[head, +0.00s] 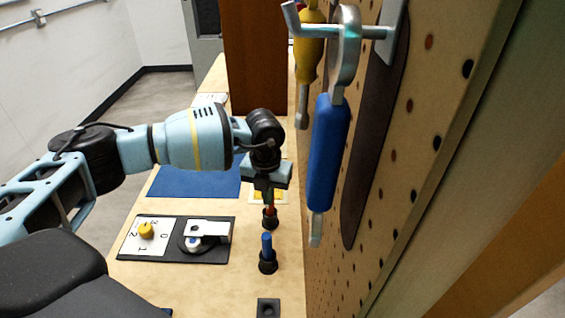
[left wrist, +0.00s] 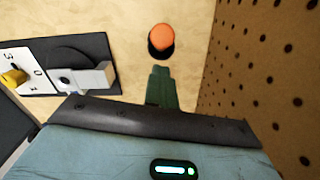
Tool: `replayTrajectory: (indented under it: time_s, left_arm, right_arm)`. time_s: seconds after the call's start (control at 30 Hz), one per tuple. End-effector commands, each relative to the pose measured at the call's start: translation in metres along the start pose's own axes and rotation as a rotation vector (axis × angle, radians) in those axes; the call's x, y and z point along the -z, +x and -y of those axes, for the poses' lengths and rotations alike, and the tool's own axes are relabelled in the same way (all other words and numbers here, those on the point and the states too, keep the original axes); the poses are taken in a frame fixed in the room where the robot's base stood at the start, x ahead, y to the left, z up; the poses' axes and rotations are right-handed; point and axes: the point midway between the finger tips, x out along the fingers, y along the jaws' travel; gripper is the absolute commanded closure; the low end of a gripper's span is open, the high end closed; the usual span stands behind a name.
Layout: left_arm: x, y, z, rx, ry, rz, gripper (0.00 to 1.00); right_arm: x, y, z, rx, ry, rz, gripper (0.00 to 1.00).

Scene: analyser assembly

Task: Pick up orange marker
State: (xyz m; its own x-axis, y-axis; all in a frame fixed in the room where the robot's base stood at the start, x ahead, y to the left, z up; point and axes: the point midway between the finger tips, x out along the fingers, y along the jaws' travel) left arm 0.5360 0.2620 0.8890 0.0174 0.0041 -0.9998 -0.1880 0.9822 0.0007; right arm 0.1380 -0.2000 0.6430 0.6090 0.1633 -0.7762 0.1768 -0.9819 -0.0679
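The orange marker (head: 270,211) stands upright in a small black holder on the wooden table, close to the pegboard. It also shows from above in the left wrist view (left wrist: 161,37), as a round orange top in a dark holder. My left gripper (head: 267,192) points down right above or beside the marker and partly covers it in the head view. In the left wrist view, its green finger part (left wrist: 161,88) lies just below the marker, with a gap between them in the picture. I cannot tell whether the fingers are apart. My right gripper is not in view.
A blue marker (head: 267,245) stands in another black holder nearer me, and an empty-looking black holder (head: 268,307) sits nearer still. A dial board (head: 215,250) lies to the left. The pegboard (head: 400,150) with hanging tools rises close on the right.

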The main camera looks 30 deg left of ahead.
Motion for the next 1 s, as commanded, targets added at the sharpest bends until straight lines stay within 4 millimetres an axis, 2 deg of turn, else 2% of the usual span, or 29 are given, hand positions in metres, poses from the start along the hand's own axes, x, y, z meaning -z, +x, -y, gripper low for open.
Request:
replayTrajectory:
  time_s: [0.1, 0.3, 0.47, 0.73, 1.0]
  left_arm:
    - [0.0, -0.022, 0.001, 0.002, 0.001, 0.0, 1.0]
    - [0.0, -0.05, 0.001, 0.001, 0.0, -0.002, 1.0]
    - [0.0, -0.059, 0.0, -0.001, 0.001, -0.004, 1.0]
    - [0.0, -0.06, 0.0, -0.001, 0.001, -0.004, 0.99]
    - [0.0, -0.06, 0.0, -0.001, 0.001, -0.004, 0.64]
  right_arm:
    - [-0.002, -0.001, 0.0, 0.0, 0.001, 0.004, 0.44]
    - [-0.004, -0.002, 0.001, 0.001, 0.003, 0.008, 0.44]
    - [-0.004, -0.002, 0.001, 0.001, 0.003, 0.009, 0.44]
    - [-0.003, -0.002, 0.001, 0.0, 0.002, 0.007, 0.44]
    - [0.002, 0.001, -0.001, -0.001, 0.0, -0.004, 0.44]
